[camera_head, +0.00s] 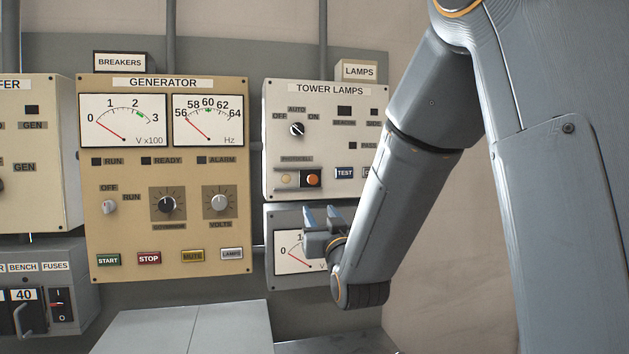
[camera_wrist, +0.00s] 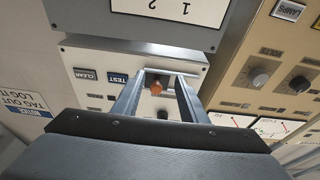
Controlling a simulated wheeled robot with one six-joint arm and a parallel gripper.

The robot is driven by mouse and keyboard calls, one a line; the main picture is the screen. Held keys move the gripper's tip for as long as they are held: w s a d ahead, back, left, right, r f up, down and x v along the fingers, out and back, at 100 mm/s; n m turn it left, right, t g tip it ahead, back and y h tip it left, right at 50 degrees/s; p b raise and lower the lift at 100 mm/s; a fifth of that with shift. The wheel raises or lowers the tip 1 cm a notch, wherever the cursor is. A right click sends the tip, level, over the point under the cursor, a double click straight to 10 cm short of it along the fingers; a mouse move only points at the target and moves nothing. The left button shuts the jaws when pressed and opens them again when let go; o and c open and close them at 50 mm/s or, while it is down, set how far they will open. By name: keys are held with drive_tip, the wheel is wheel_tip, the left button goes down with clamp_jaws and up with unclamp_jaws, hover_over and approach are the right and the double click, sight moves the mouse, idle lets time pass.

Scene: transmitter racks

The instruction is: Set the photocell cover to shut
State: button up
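The photocell unit sits low on the TOWER LAMPS panel (camera_head: 320,100), under the PHOTOCELL label. It shows a round orange part (camera_head: 313,180) on a black square, with a pale beige plate (camera_head: 287,180) to its left. I take the plate to be the cover, standing beside the orange part, which is exposed. My gripper (camera_head: 322,213) is open and empty, its fingers below the unit in the head view. In the wrist view the picture is upside down. The orange part (camera_wrist: 156,87) shows between the two spread fingers (camera_wrist: 162,76). I see no contact with it.
The TEST button (camera_head: 345,173) is just right of the photocell unit. The AUTO/OFF/ON knob (camera_head: 297,129) is above it. A meter panel (camera_head: 285,222) is below, partly behind my gripper. The GENERATOR panel (camera_head: 165,240) stands to the left.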

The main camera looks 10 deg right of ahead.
sight(313, 180)
drive_tip(key=shift+t, duration=0.8)
drive_tip(key=w+r+p, duration=0.3)
drive_tip(key=w+r, duration=0.3)
drive_tip(key=r, duration=0.1)
drive_tip(key=shift+w, duration=0.3)
drive_tip(key=shift+c, duration=0.4)
clamp_jaws()
